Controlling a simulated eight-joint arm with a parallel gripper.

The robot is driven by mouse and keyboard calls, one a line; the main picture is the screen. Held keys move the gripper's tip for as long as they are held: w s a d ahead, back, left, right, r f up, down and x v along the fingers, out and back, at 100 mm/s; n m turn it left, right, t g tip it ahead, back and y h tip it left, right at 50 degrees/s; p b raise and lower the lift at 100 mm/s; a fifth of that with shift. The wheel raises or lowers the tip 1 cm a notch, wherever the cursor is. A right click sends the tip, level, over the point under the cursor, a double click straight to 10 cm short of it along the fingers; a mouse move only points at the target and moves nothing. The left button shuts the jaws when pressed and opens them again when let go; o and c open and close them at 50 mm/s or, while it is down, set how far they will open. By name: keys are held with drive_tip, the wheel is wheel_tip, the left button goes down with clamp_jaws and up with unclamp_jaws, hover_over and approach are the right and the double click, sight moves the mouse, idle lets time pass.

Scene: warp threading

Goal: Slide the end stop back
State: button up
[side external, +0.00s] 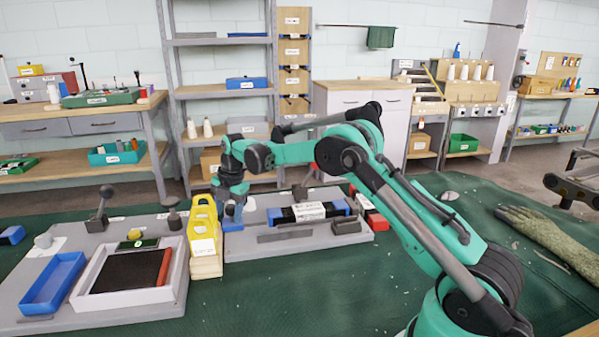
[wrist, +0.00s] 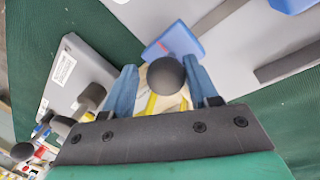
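A blue block (side external: 233,225), which looks like the end stop, sits at the left end of the right-hand grey plate (side external: 362,240), beside the yellow piece. The blue block also shows in the wrist view (wrist: 185,38), just beyond the fingers. My gripper (side external: 236,206) points down right above it. In the wrist view my gripper's blue fingers (wrist: 160,72) stand apart, with a dark round knob (wrist: 166,76) between them. The knob is close to the right finger, with a small gap at the left finger. What the knob is fixed to is hidden.
A yellow labelled piece (side external: 204,235) stands close left of my gripper. A black bar with a white label (side external: 308,211) and a grey block (side external: 346,226) lie on the right-hand plate. A white-framed tray (side external: 130,272) is at left. Green cloth in front is clear.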

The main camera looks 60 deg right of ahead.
sight(229, 206)
drive_tip(key=shift+s, duration=0.1)
idle(0.4)
drive_tip(key=shift+s+d+r, duration=0.1)
drive_tip(key=shift+s+r, duration=0.05)
drive_tip(key=shift+r, duration=0.75)
drive_tip(key=shift+s+r, duration=0.2)
drive_tip(key=shift+r, duration=0.75)
drive_tip(key=shift+s+d+r, duration=0.1)
drive_tip(key=shift+s+r, duration=0.05)
drive_tip(key=shift+r, duration=0.75)
drive_tip(key=shift+a+r, duration=0.15)
drive_tip(key=s+a+r+m+t, duration=0.2)
drive_tip(key=s+a+r+m, duration=0.25)
drive_tip(key=s+m, duration=0.25)
drive_tip(key=s+a+r+m+t, duration=0.1)
drive_tip(key=s+a+r+m, duration=0.2)
drive_tip(key=s+a+m, duration=0.3)
drive_tip(key=s+a+f+m+t, duration=0.1)
drive_tip(key=s+f+m+t, duration=0.1)
drive_tip(key=s+m, duration=0.5)
drive_tip(key=shift+s+f, duration=0.45)
drive_tip(key=shift+f, duration=0.45)
